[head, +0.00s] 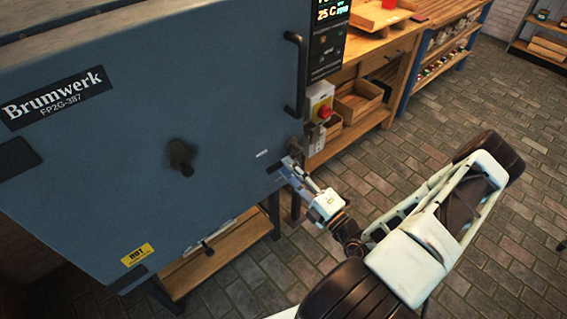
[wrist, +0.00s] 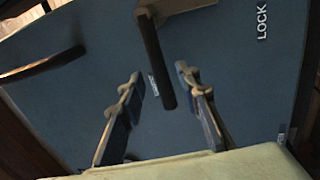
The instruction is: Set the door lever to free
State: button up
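The door lever (wrist: 152,55) is a dark bar on a lighter mount in the wrist view. Its free end reaches between the two fingers of my gripper (wrist: 161,80), with a gap on both sides. The fingers are open. The word LOCK (wrist: 262,23) is printed on the blue door to the right of the lever. A small label by the left fingertip is too small to read. In the head view my gripper (head: 287,168) is at the door's right edge, just below the lever's mount (head: 295,144); the lever's bar is hard to make out there.
The blue kiln door (head: 130,130) fills the left of the head view, with a dark knob (head: 181,158) and a HOT sticker (head: 137,254). A vertical door handle (head: 296,75) is above the lever. A switch box (head: 321,103) and workbench (head: 360,125) are behind. The brick floor is clear at right.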

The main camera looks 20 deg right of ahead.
jog(key=v, duration=0.8)
jog(key=shift+s, duration=0.35)
jog(key=shift+d, duration=0.1)
